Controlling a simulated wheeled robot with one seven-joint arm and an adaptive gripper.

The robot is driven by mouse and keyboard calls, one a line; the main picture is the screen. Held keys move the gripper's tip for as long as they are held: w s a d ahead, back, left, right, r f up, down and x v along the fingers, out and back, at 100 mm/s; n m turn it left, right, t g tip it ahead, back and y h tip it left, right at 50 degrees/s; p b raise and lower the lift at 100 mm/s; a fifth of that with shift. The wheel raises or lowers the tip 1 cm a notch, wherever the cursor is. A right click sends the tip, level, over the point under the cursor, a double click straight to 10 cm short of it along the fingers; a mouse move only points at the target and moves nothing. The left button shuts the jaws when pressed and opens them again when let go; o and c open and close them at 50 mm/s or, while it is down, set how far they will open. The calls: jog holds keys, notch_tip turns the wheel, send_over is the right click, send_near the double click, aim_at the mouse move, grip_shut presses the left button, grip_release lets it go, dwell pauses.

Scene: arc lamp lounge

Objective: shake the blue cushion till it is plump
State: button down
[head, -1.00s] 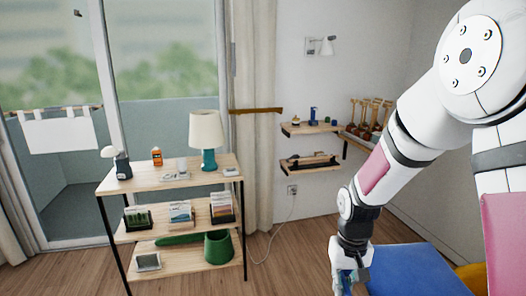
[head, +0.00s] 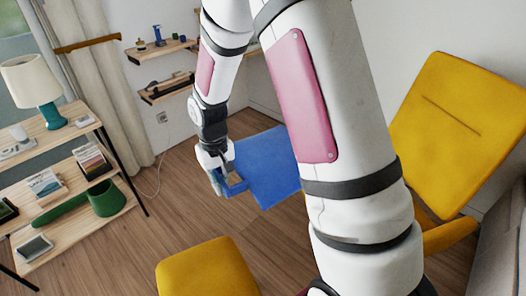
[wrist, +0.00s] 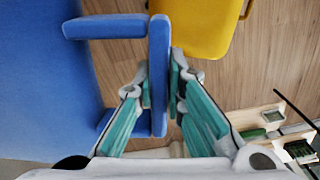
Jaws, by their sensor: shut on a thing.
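The blue cushion (head: 266,165) is a flat, square-looking pad held up above the floor. Part of it is hidden behind my arm in the head view. It also fills the left of the wrist view (wrist: 40,90). A blue handle-like loop (wrist: 158,60) stands out from its edge. My gripper (head: 228,184) is at the cushion's left edge in the head view. Its teal fingers (wrist: 160,88) are shut on the blue loop, one on each side.
A yellow armchair (head: 455,130) stands at the right, and a yellow stool-like seat (head: 208,270) at the bottom. A wooden shelf unit (head: 118,222) with a lamp (head: 36,85) is at the left. Wall shelves (head: 165,88) are behind. Bare wooden floor (head: 190,205) lies below my gripper.

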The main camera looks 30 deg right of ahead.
notch_tip(320, 180, up, 7)
jog(key=shift+w+f, duration=0.1)
jog(key=shift+w, duration=0.05)
jog(key=shift+s, duration=0.3)
jog(key=shift+f, duration=3.3)
jog(key=shift+w+f, duration=0.25)
jog(key=shift+f, duration=0.05)
jog(key=shift+s+r, duration=0.1)
jog(key=shift+r, duration=0.15)
